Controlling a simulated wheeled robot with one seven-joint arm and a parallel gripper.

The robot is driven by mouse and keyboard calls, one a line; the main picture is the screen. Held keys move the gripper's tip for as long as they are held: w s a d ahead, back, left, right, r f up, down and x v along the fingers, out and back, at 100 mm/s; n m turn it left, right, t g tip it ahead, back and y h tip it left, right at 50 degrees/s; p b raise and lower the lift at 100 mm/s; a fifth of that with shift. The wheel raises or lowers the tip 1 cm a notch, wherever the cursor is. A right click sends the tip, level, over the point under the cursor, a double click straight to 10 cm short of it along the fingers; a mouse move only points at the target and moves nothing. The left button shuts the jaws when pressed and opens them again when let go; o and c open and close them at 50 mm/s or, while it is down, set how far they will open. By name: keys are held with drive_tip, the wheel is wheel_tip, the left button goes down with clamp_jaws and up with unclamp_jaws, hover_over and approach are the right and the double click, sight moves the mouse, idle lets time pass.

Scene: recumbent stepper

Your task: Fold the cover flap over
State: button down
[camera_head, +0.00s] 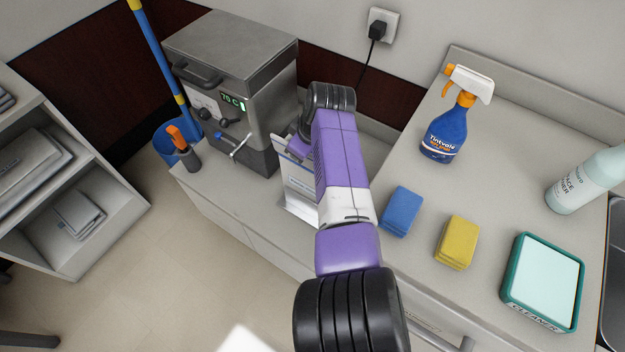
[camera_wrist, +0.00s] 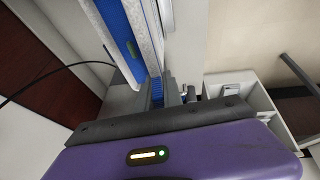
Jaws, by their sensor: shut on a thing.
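In the wrist view, my gripper (camera_wrist: 170,92) is shut at the lower end of a blue cover (camera_wrist: 118,35) with a fuzzy grey edge. A bit of blue shows between the fingers, which I take for the cover's flap. A small greenish tag sits on the blue face. In the head view, my purple arm hides the fingers and most of what they hold. Beside the arm, a pale upright panel (camera_head: 299,188) with a thin blue strip stands on the low counter. I cannot tell how far the flap is folded.
A grey heater (camera_head: 235,85) reading about 75 C stands left of the panel. On the right counter are a blue spray bottle (camera_head: 446,135), a blue sponge (camera_head: 400,211), a yellow sponge (camera_head: 456,242), a teal-rimmed tray (camera_head: 510,280) and a pale bottle (camera_head: 585,181).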

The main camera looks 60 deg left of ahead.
drive_tip(key=shift+d+f, duration=0.1)
drive_tip(key=shift+f, duration=0.25)
drive_tip(key=b, duration=0.2)
drive_tip(key=shift+w+f+b, duration=0.15)
drive_tip(key=shift+w+b, duration=0.05)
drive_tip(key=shift+b, duration=0.1)
drive_tip(key=shift+g+b, duration=0.3)
drive_tip(key=shift+b, duration=0.15)
drive_tip(key=b, duration=0.2)
drive_tip(key=h+b, duration=0.1)
drive_tip(key=b, duration=0.2)
drive_tip(key=shift+w+a+g, duration=0.2)
drive_tip(key=shift+w+g, duration=0.1)
drive_tip(key=shift+b, duration=0.8)
drive_tip(key=c, duration=1.5)
unclamp_jaws()
drive_tip(key=shift+r, duration=0.3)
drive_tip(key=shift+a+r, duration=0.1)
drive_tip(key=shift+r, duration=0.05)
drive_tip(key=shift+r, duration=0.1)
